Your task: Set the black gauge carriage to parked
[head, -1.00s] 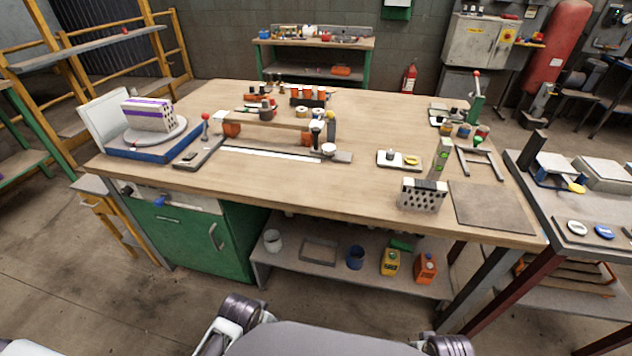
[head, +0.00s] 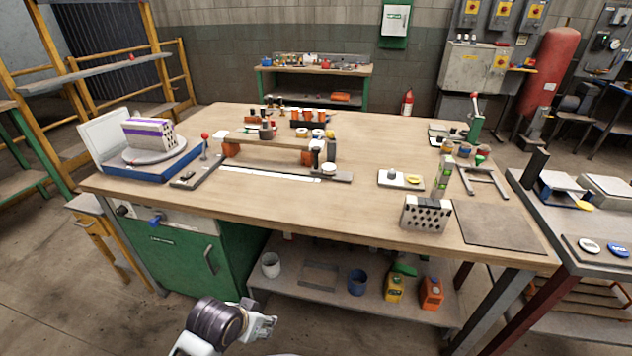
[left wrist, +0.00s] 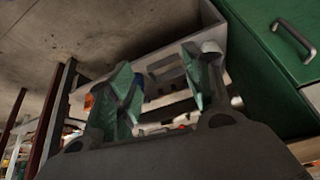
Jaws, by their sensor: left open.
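The black gauge carriage (head: 316,158) stands upright near the right end of a long flat rail with a white scale strip (head: 270,173) on the workbench. A small round white-topped part (head: 328,168) sits beside its foot. My left gripper (head: 266,325) is low in front of the bench, well below the tabletop and apart from the carriage. In the left wrist view its two fingers (left wrist: 165,85) are spread, with nothing between them. That view shows the lower shelf and green cabinet, not the carriage. My right gripper is not in view.
A turntable with a perforated brick (head: 148,134) on its blue base stands at the left, near a red-knobbed lever (head: 205,140). A hollow brick (head: 426,213) stands near the front right edge. The front middle of the tabletop (head: 300,205) is clear.

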